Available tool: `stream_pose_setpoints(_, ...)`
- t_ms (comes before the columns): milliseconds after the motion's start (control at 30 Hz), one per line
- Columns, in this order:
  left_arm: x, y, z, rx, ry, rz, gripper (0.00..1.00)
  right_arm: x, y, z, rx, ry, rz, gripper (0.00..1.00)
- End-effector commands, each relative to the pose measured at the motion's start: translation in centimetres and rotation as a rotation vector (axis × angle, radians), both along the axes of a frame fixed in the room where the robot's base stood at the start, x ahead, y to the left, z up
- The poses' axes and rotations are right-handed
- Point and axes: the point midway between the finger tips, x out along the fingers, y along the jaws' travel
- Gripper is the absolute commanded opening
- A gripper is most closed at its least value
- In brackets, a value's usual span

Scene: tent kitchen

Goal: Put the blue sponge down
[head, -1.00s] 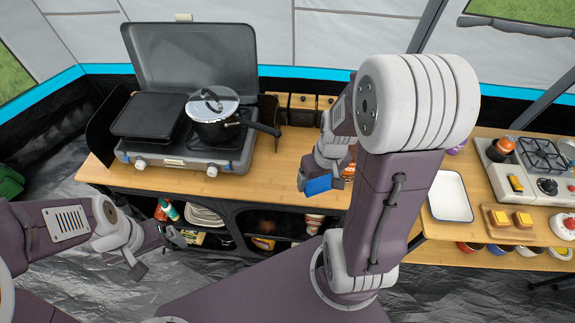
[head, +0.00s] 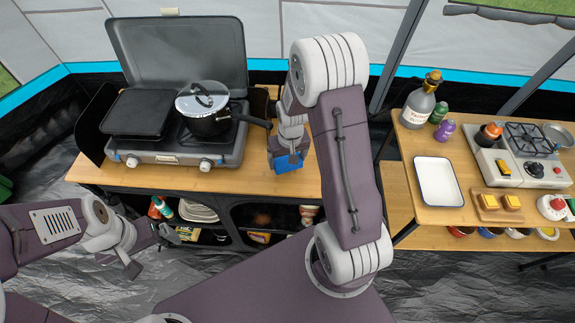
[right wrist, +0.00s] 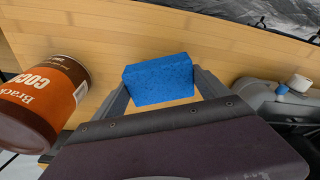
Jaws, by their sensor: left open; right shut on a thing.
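The blue sponge (head: 288,163) is in my right gripper (head: 287,158), over the wooden counter (head: 240,183) to the right of the stove. In the right wrist view the sponge (right wrist: 160,79) sits between the two fingers, with the wooden surface behind it. I cannot tell whether the sponge touches the counter. My left gripper (head: 143,257) is open and empty, low at the left in front of the counter's shelves.
The grey camp stove (head: 180,145) with a lidded pot (head: 203,110) stands left of the sponge. A brown cocoa tin (right wrist: 42,100) is close to my right gripper. A second table at right holds a white tray (head: 438,186) and a bottle (head: 420,104).

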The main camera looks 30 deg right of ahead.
Motion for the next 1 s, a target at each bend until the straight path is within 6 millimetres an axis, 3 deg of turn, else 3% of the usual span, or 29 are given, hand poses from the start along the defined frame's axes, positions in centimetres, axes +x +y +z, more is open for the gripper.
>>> stream_pose_setpoints(233,0.0,0.0,0.2,0.0,0.0,0.0,1.0,-0.1,0.0,-3.7,0.0,0.003,0.0,0.48)
stream_pose_setpoints(633,0.0,0.0,-0.2,0.0,0.0,0.0,1.0,-0.1,-0.1,-4.4,0.0,0.0,0.0,0.48)
stream_pose_setpoints(667,0.0,0.0,-0.2,0.0,0.0,0.0,1.0,-0.1,-0.1,-4.3,0.0,0.0,0.0,0.91)
stream_pose_setpoints(700,0.0,0.0,-0.1,0.0,0.0,0.0,1.0,-0.1,-0.1,-4.3,0.0,0.0,0.0,1.0)
stream_pose_setpoints(1000,0.0,0.0,0.3,0.0,0.0,0.0,1.0,0.0,-0.1,-3.7,0.0,0.0,0.0,1.0)
